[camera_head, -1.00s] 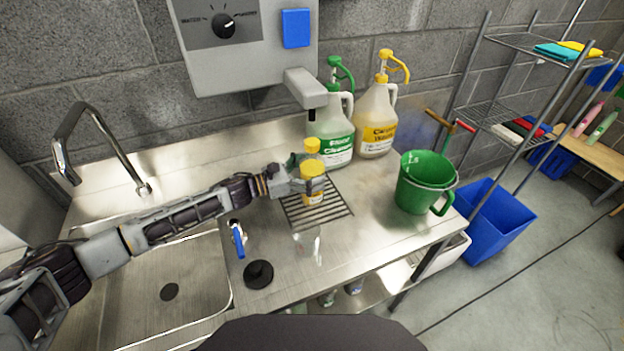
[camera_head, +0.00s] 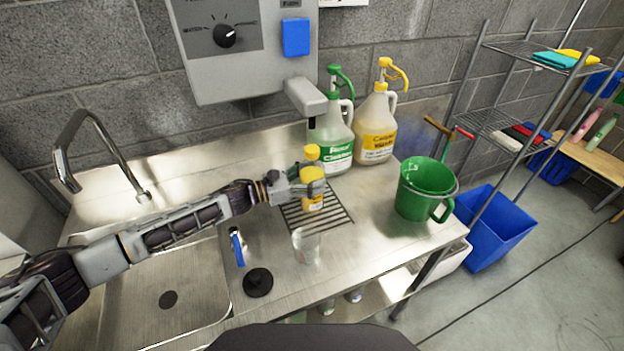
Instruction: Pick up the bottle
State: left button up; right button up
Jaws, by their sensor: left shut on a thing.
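A small bottle (camera_head: 312,177) with a yellow cap and a yellow label stands upright at the drain grate (camera_head: 337,221) on the steel counter. My left gripper (camera_head: 305,188) reaches in from the left and is shut on this bottle around its middle. The fingers hide part of the bottle. I cannot tell whether its base touches the grate. My right gripper is not in view.
A green-labelled jug (camera_head: 331,140) and a yellow-labelled jug (camera_head: 376,128) stand behind. A green bucket (camera_head: 424,190) is to the right. A clear cup (camera_head: 306,246) stands in front of the grate. A dispenser (camera_head: 245,50) hangs above; a sink (camera_head: 200,285) lies left.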

aim_at(313, 168)
pick_arm(q)
jog(key=shift+r, duration=0.65)
notch_tip(313, 168, up, 2)
jog(key=shift+p, duration=0.75)
jog(key=shift+s+d+r, duration=0.1)
jog(key=shift+s+r, duration=0.05)
jog(key=shift+r, duration=0.15)
jog(key=s+d+p, duration=0.1)
jog(key=s+d, duration=0.3)
jog(key=s, duration=0.5)
jog(key=s+d+p, duration=0.1)
jog(key=s+d, duration=0.3)
jog(key=s, duration=0.6)
jog(key=s+d+p, duration=0.1)
jog(key=s+d, duration=0.3)
jog(key=s, duration=0.6)
jog(key=shift+s+f, duration=0.15)
jog(key=shift+s, duration=0.05)
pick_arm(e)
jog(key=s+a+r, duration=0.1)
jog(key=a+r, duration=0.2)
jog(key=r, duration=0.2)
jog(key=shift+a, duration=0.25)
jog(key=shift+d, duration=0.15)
